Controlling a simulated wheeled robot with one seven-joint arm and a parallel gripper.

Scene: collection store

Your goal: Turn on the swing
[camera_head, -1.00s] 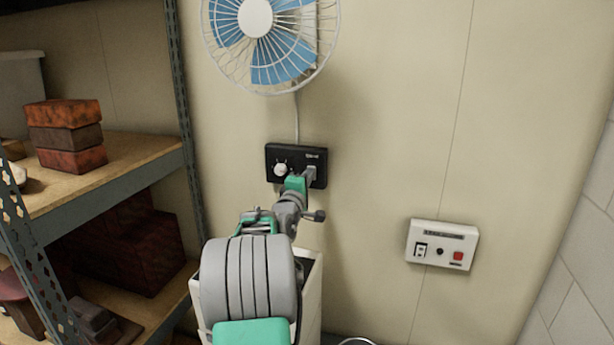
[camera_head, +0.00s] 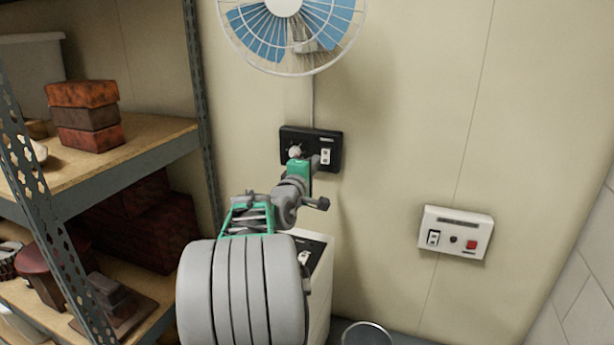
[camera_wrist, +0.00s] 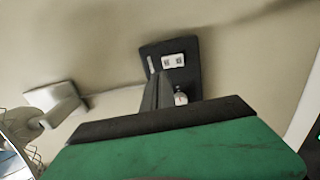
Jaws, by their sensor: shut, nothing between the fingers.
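A black control panel (camera_head: 332,141) is fixed to the wall under the wall fan (camera_head: 283,30), with a cord between them. It carries a round white knob (camera_head: 295,152) at left and a white rocker switch (camera_head: 326,157) at right. The wrist view also shows the panel (camera_wrist: 187,85), with the switch (camera_wrist: 173,61) and knob (camera_wrist: 181,98). My gripper (camera_head: 315,162) is shut and empty, its tip just left of the switch in the head view. Contact with the panel cannot be told. Switch labels are too small to read.
A white wall box (camera_head: 455,233) with a switch and red button is at right. A metal shelf (camera_head: 150,150) with bricks stands at left. A white cabinet (camera_head: 318,290) is below the panel. The wall between panel and box is clear.

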